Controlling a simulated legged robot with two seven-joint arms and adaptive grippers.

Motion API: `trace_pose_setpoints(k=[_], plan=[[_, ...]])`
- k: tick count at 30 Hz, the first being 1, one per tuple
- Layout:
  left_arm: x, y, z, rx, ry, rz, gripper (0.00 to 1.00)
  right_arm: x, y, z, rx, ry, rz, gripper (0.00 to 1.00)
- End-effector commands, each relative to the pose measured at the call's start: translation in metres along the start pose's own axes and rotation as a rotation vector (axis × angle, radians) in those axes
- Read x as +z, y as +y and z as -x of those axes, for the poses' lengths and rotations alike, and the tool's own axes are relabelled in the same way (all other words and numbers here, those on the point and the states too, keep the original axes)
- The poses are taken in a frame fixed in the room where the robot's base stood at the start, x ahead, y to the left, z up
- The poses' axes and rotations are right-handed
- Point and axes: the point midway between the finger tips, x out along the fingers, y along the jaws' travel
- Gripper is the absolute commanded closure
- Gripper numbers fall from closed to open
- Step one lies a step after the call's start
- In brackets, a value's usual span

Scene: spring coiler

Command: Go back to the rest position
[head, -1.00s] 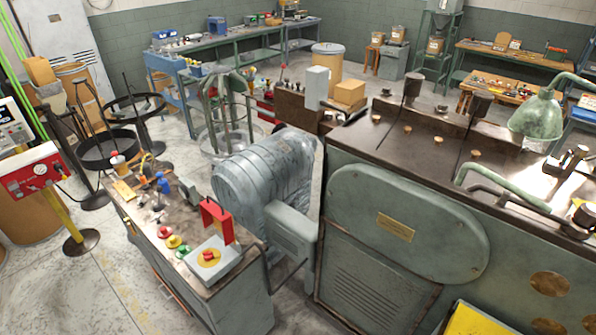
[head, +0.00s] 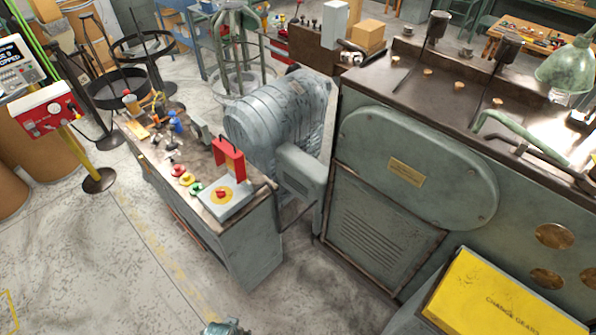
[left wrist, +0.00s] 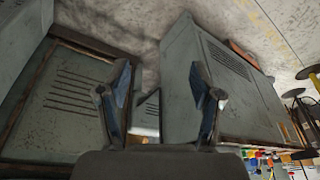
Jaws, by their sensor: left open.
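My left gripper (left wrist: 159,80) is open in the left wrist view, its two dark fingers apart with nothing between them. Beyond the fingers are the green-grey control cabinet (left wrist: 185,85) and the louvred side panel of the large machine (left wrist: 70,100). A small part of a grey-green mechanism (head: 225,327) shows at the bottom edge of the head view; I cannot tell which part it is. My right gripper is in neither view.
The spring coiler (head: 385,225) fills the right, with a yellow box (head: 510,300) in front. A red panel (head: 45,110) stands at left. The concrete floor (head: 110,250) is clear at front left.

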Motion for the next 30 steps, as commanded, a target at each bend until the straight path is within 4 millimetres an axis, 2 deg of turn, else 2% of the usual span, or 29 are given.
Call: trace_pose_setpoints(k=[1,5,8,11,12,15,18,21,24,27,30], plan=[[0.005,0.001,-0.017,0.002,-0.010,-0.001,0.35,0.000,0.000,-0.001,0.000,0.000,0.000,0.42],[0.020,0.003,-0.062,0.005,-0.031,-0.005,0.35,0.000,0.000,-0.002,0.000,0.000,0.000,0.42],[0.041,0.005,-0.105,0.008,-0.050,-0.008,0.35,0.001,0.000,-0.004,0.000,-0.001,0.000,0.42],[0.075,0.008,-0.157,0.011,-0.078,-0.013,0.35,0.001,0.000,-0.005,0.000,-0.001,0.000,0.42],[0.093,0.009,-0.178,0.012,-0.089,-0.015,0.35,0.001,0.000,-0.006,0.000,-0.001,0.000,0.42],[0.141,0.012,-0.222,0.016,-0.116,-0.022,0.35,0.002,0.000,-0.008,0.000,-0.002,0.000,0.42],[0.192,0.013,-0.252,0.018,-0.142,-0.028,0.35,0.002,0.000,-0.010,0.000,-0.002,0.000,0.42],[0.237,0.013,-0.269,0.020,-0.160,-0.033,0.35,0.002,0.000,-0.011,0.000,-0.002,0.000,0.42],[0.271,0.013,-0.275,0.021,-0.175,-0.037,0.35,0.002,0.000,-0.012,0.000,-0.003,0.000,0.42],[0.289,0.013,-0.277,0.022,-0.182,-0.040,0.35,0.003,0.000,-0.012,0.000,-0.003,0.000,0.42],[0.296,0.012,-0.278,0.022,-0.183,-0.041,0.35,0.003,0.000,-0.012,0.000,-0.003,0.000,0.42]])
